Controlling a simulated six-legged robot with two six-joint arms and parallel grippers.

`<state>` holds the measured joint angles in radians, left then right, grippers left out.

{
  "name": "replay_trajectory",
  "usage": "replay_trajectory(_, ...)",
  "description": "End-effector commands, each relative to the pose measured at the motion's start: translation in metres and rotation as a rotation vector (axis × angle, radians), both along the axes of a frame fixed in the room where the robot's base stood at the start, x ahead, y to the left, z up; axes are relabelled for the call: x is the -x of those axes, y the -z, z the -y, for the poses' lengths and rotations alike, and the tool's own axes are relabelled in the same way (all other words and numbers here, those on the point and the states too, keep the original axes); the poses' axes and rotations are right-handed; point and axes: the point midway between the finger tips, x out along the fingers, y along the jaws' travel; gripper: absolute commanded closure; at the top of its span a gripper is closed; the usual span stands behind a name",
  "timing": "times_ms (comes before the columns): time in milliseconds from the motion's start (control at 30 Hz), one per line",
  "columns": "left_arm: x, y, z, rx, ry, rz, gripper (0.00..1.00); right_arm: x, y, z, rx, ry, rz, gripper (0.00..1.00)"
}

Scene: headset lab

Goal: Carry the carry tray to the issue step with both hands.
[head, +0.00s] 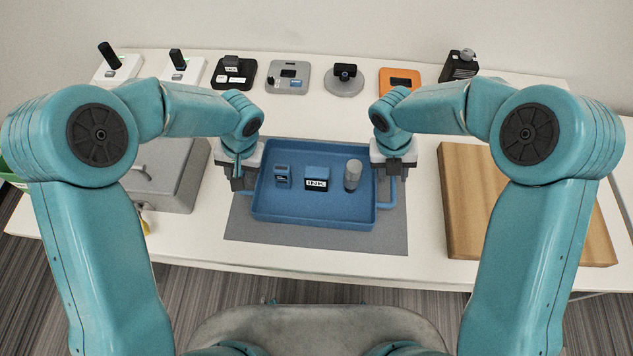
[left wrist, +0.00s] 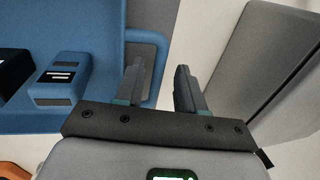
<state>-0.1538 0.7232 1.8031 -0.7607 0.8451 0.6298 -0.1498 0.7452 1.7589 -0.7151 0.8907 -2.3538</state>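The carry tray (head: 310,216) is blue, with side handles, and lies level over a grey mat (head: 300,238). It holds a blue block (head: 282,176), an ink box (head: 316,180) and a grey cylinder (head: 352,175). My left gripper (head: 237,182) is at the tray's left handle; in the left wrist view its fingers (left wrist: 158,88) are apart, with the blue handle (left wrist: 162,60) between them but not clamped. My right gripper (head: 393,170) is at the right handle (head: 389,192), fingers apparently apart. A low wooden platform (head: 545,200), probably the issue step, is at right.
A grey case (head: 172,170) stands close to the left of the tray. Several devices line the back of the white table, including an orange-based one (head: 400,80) and a black box (head: 460,65). A bare table strip lies between mat and wooden platform.

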Motion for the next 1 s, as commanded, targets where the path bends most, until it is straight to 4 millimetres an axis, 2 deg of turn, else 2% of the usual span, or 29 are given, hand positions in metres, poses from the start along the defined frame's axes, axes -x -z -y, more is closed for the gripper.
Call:
replay_trajectory(100,0.0,0.017,-0.003,0.0,0.0,-0.003,0.61,0.001,0.017,0.004,0.001,-0.001,-0.002,0.6)
replay_trajectory(200,0.0,0.026,-0.005,0.0,0.0,-0.002,0.61,0.001,0.026,0.005,0.001,0.0,-0.001,0.6)
replay_trajectory(600,0.0,0.032,-0.006,0.001,0.0,0.0,0.61,0.001,0.032,0.006,0.0,0.0,0.0,0.6)
replay_trajectory(667,0.0,0.032,-0.006,0.0,0.0,0.0,0.78,0.001,0.032,0.006,0.0,0.0,0.0,0.76)
replay_trajectory(733,0.0,0.032,-0.006,0.0,0.0,0.0,1.0,0.001,0.032,0.006,0.0,0.0,0.0,0.99)
replay_trajectory(1000,-0.001,0.031,-0.006,0.0,0.0,0.001,1.0,0.001,0.031,0.006,0.0,0.0,0.002,1.0)
